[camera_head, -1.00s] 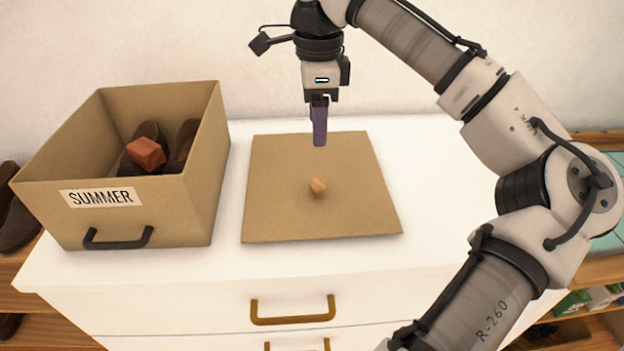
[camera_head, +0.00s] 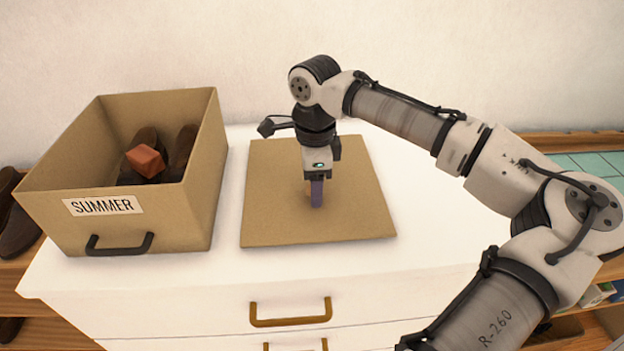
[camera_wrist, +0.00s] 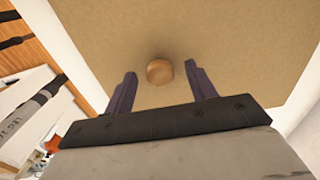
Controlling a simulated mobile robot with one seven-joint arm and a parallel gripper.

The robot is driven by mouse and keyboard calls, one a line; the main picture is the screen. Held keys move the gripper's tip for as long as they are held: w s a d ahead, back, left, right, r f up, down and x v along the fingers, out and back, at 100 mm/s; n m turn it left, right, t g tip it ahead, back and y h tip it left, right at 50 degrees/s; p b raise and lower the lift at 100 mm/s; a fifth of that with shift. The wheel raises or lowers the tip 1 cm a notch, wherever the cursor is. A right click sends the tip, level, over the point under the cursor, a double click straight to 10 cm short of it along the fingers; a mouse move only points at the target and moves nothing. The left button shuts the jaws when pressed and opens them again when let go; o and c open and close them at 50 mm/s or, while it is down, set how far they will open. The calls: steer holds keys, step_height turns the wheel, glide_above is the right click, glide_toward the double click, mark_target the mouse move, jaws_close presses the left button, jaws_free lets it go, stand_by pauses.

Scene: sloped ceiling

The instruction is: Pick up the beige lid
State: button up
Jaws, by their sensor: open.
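The beige lid (camera_head: 270,215) is a flat square panel lying on the white dresser top, with a small round wooden knob near its middle. In the head view my gripper (camera_head: 316,200) points down over the middle of the lid and hides most of the knob. I cannot tell from these views whether a finger touches the knob.
A beige open box (camera_head: 130,215) labelled SUMMER stands left of the lid, holding dark shoes and a reddish-brown block (camera_head: 146,160). The white dresser (camera_head: 420,235) has bare top to the right of the lid. A wall rises behind.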

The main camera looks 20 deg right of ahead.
jaws_close()
stand_by(0.3)
